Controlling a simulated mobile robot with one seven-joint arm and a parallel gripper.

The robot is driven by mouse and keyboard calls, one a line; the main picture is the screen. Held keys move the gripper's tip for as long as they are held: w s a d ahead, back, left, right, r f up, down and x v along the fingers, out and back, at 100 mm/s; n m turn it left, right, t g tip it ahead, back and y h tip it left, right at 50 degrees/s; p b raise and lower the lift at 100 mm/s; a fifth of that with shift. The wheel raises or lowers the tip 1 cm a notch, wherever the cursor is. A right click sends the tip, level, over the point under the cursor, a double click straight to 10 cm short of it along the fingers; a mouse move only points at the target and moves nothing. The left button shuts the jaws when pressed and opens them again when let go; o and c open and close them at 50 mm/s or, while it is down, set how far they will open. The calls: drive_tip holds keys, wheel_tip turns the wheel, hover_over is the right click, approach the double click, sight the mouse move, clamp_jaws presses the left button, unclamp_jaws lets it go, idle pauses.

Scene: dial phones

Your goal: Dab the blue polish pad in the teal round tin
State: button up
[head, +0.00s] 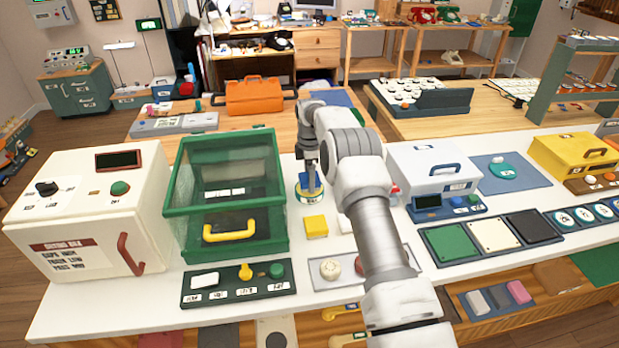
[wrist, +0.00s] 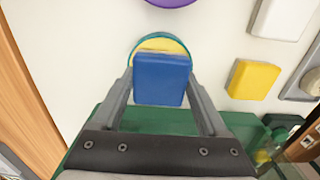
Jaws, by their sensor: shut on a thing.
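The blue polish pad (wrist: 161,80) is gripped between the two fingers of my gripper (wrist: 161,92) in the wrist view. The teal round tin (wrist: 160,44), with a teal rim and yellow inside, lies directly beyond the pad, which hides much of it. In the head view my gripper (head: 311,186) points down at the tin (head: 311,198) on the white counter, and the arm partly covers the area. I cannot tell whether the pad touches the tin's contents.
A yellow block (wrist: 253,80) and a white block (wrist: 283,17) lie right of the tin, and a purple round thing (wrist: 170,2) beyond it. The green glass-sided box (head: 262,240) stands close to the left. A button panel (head: 238,283) lies in front of that box.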

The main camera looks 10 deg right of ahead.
drive_tip(key=shift+f+b, duration=0.5)
drive_tip(key=shift+f, duration=0.1)
idle(1.7)
drive_tip(key=shift+r+p, duration=1.9)
drive_tip(key=shift+r, duration=1.7)
